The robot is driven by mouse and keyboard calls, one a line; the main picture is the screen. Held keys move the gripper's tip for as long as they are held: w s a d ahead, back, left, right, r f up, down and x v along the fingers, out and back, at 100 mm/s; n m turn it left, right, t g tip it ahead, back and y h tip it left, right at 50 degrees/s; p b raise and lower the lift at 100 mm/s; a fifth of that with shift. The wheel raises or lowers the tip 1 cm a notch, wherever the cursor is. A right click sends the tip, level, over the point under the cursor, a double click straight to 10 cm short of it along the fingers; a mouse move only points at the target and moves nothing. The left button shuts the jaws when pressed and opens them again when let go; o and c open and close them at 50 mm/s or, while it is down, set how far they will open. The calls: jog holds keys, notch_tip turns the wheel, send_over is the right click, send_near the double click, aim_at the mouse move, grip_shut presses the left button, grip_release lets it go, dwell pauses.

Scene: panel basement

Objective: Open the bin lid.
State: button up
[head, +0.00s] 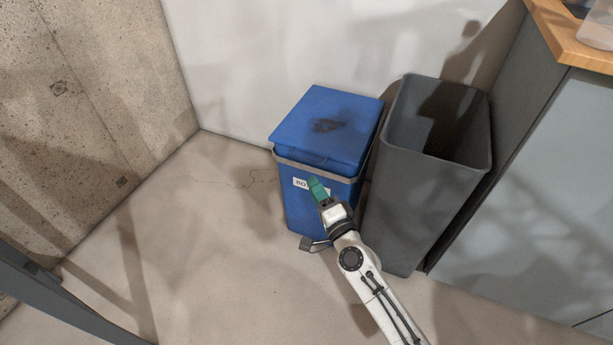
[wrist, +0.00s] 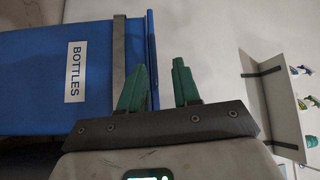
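The blue bin (head: 301,212) stands on the floor against the white wall, with its lid (head: 322,120) shut. The lid has a dark stain on top and a small lip at its front edge. A grey band runs around the bin just below the lid. In the wrist view the bin (wrist: 40,70) lies sideways, with a BOTTLES label (wrist: 75,72) and the lid's edge (wrist: 152,50) at its right. My gripper (head: 315,186) is in front of the bin, below the lid's front edge.
A tall grey open-topped bin (head: 422,195) stands close on the right. A pedal (head: 309,243) sticks out at the blue bin's foot. A grey cabinet (head: 535,190) with a wooden top is at the far right. The floor (head: 200,250) at the left is clear.

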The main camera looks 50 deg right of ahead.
aim_at(307, 160)
jog(key=shift+m+h, duration=0.8)
jog(key=shift+m, duration=0.1)
jog(key=x, duration=0.3)
jog(key=d+f+x, duration=0.1)
jog(key=x, duration=0.6)
jog(key=shift+w+d+f+b, duration=0.1)
jog(key=shift+d+f+b, duration=0.1)
jog(key=shift+d+b, duration=0.25)
jog(key=shift+d, duration=0.1)
jog(key=shift+c, duration=0.3)
grip_shut()
